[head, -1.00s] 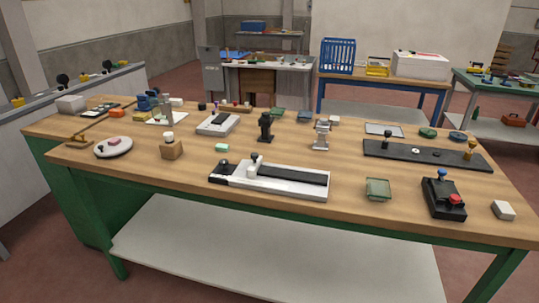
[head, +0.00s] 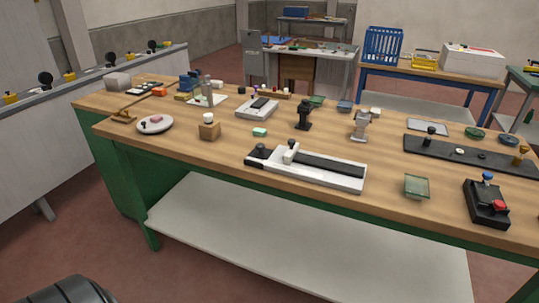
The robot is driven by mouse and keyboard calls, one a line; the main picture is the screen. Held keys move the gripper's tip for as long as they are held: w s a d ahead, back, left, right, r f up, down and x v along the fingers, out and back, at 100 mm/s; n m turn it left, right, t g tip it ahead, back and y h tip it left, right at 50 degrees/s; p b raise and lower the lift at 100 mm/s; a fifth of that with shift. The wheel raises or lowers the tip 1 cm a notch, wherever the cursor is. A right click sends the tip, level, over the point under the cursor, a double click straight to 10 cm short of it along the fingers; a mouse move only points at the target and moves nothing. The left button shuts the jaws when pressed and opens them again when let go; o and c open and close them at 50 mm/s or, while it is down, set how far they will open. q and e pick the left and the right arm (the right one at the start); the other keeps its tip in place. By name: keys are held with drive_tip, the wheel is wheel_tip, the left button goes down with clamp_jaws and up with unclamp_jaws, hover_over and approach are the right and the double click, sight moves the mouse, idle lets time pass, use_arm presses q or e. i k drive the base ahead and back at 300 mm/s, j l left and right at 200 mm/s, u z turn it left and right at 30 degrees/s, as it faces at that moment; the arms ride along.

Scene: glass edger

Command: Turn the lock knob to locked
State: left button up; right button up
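Several knobs stand on the wooden workbench (head: 220,155); I cannot tell which is the lock knob. A white device with a black strip (head: 325,169) has a white knob (head: 291,150) near its left end and a black knob at its left tip. A wooden block (head: 209,131) carries a white knob on top. A black box (head: 486,206) at the right has a blue knob (head: 488,177) and a red button (head: 499,205). A long black plate (head: 470,154) bears a black knob and a brass knob (head: 521,153). Neither gripper shows in view.
A round white dish (head: 155,125) and a green glass piece (head: 417,186) lie on the bench. A white lower shelf (head: 300,240) runs under it. A dark rounded shape shows at the bottom left.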

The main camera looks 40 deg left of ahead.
sight(261, 147)
drive_tip(key=i+j, duration=0.1)
drive_tip(key=i, duration=0.3)
drive_tip(key=i+u, duration=0.2)
drive_tip(key=u, duration=0.2)
drive_tip(key=i+u, duration=0.2)
drive_tip(key=u, duration=0.15)
drive_tip(key=i+u, duration=0.2)
drive_tip(key=u, duration=0.2)
